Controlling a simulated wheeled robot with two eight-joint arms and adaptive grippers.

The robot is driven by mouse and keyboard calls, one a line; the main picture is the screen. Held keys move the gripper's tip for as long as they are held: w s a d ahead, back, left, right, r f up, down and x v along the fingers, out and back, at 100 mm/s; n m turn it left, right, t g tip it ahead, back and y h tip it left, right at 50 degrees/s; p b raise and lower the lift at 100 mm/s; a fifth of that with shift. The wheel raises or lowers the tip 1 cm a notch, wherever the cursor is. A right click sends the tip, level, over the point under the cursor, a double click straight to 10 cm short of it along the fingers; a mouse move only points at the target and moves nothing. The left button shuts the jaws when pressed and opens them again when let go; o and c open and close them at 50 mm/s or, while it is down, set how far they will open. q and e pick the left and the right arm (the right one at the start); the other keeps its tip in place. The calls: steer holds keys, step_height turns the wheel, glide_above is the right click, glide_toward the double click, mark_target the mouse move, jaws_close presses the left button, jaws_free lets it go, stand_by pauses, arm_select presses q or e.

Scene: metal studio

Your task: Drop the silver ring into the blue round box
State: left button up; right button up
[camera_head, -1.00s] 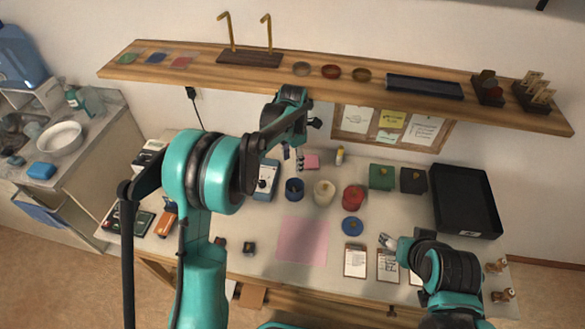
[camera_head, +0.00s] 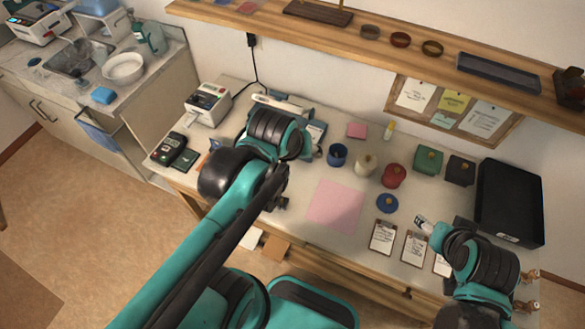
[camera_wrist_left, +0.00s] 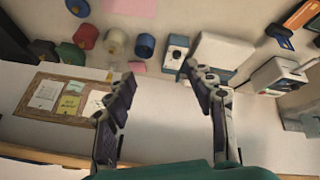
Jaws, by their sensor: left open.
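The blue round box (camera_head: 337,154) stands without its lid on the desk, left of the cream round box; it also shows in the wrist view (camera_wrist_left: 145,45). A round blue lid (camera_head: 387,203) lies apart on the desk. I cannot make out the silver ring in any view. My left gripper (camera_wrist_left: 158,74) is open, with nothing seen between its fingers. In the wrist view its fingertips point toward the desk's back, near the blue box. My arm hides its fingers in the head view. My right gripper (camera_head: 424,223) hangs over the desk's right front; its jaws are unclear.
Cream (camera_head: 365,165), red (camera_head: 393,176), green (camera_head: 428,160) and black (camera_head: 460,170) containers stand right of the blue box. A pink sheet (camera_head: 335,205) lies in front. A wooden shelf (camera_head: 400,45) overhangs the back.

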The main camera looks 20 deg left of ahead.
arm_select(q)
steer(key=s+m, duration=0.1)
steer(key=s+f+m, duration=0.1)
steer(key=m, duration=0.1)
steer(key=s+f+m+t, duration=0.1)
steer(key=s, duration=0.1)
steer(key=shift+a+f+m, duration=0.1)
steer(key=shift+a+m, duration=0.1)
steer(key=shift+m, duration=0.1)
step_height(320, 180, down, 4)
steer(key=b, duration=0.4)
stand_by(0.4)
